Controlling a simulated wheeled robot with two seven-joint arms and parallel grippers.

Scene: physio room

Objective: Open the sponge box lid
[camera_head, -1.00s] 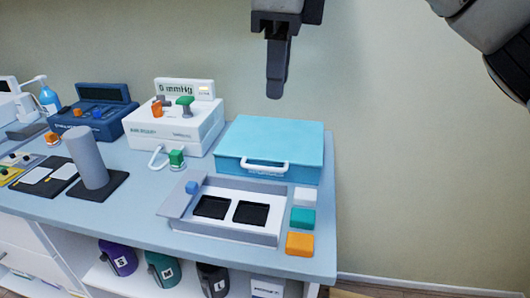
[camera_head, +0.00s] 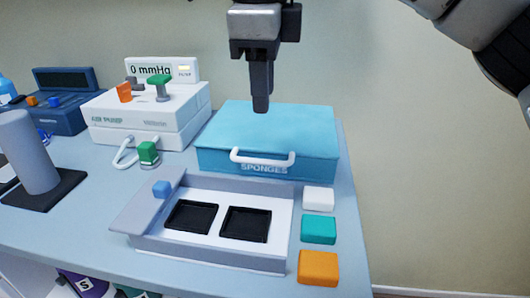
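The sponge box (camera_head: 215,158) is a light blue box labelled SPONGES at the back right of the table. Its lid (camera_head: 300,130) is down, and a white handle (camera_head: 262,161) runs across its front. My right gripper (camera_head: 260,108) points down over the lid, behind the handle. Its fingers line up one behind the other from here, so the gap between them is hidden. I cannot tell whether the tips touch the lid. My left gripper is not in view.
In front of the box lies a grey tray (camera_head: 150,216) with two black recesses and a blue knob. White, teal and orange sponges (camera_head: 318,230) line its right side. A white air pump (camera_head: 150,120) stands to the left. The wall is close behind.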

